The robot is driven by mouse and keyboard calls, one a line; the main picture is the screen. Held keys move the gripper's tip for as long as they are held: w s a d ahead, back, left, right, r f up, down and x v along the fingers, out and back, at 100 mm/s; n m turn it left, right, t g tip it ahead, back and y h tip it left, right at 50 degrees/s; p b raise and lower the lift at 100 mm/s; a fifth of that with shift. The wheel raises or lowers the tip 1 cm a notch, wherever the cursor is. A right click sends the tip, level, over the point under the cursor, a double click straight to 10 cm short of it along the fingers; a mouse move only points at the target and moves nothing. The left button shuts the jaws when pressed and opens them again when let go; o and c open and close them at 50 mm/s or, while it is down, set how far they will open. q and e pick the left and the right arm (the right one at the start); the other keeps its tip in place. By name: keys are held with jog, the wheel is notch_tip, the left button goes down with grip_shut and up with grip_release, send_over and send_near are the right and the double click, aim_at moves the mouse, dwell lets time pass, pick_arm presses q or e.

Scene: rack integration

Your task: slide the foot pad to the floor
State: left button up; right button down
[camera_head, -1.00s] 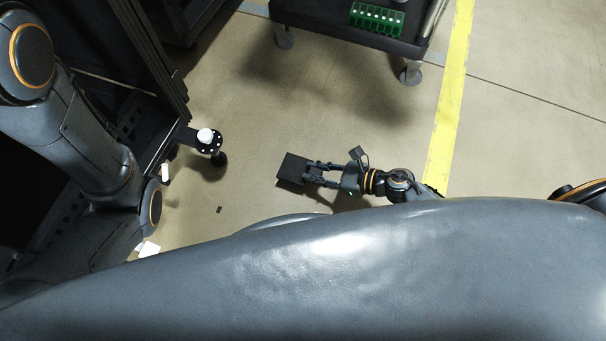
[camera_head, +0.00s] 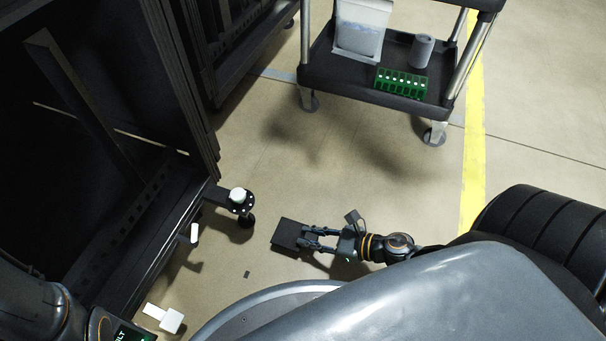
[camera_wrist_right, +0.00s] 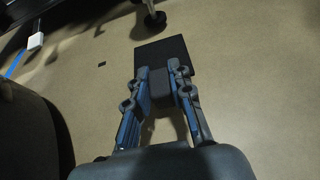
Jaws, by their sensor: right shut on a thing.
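The foot pad (camera_head: 288,235) is a flat black square plate low over the concrete floor, right of the rack's outrigger foot. My right gripper (camera_head: 303,236) is shut on it. In the right wrist view the fingers (camera_wrist_right: 160,88) pinch a small block at the near edge of the pad (camera_wrist_right: 162,55). Whether the pad touches the floor is unclear; shadow lies beside it.
The dark rack (camera_head: 150,215) fills the left; its round foot bracket with a white knob (camera_head: 238,196) juts towards the pad. A cart (camera_head: 345,80) with a green board (camera_head: 401,83) stands behind. A small dark piece (camera_head: 247,274) lies on open floor.

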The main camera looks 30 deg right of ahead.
aim_at(301, 237)
jog(key=shift+f+b+x, duration=0.15)
jog(key=shift+b+x, duration=0.1)
jog(key=shift+x, duration=0.6)
jog(key=shift+f+b+x, duration=0.2)
jog(key=shift+b+x, duration=0.05)
jog(key=shift+x, duration=0.6)
jog(key=shift+w+a+r+p, duration=0.1)
jog(key=shift+w+a+p, duration=0.15)
jog(key=shift+w, duration=0.25)
jog(key=shift+w+a+p, duration=0.15)
jog(key=shift+w+a, duration=0.25)
jog(key=shift+w, duration=0.05)
jog(key=shift+w+a+p, duration=0.2)
jog(key=shift+w+a, duration=0.6)
jog(key=shift+w, duration=0.2)
jog(key=shift+w+a+p, duration=0.25)
jog(key=shift+w+a, duration=0.5)
jog(key=shift+w, duration=0.25)
jog(key=shift+w+a+p, duration=0.2)
jog(key=shift+w+a, duration=0.6)
jog(key=shift+w, duration=0.2)
jog(key=shift+f+b, duration=0.45)
jog(key=shift+f, duration=0.05)
jog(key=c, duration=1.1)
grip_release()
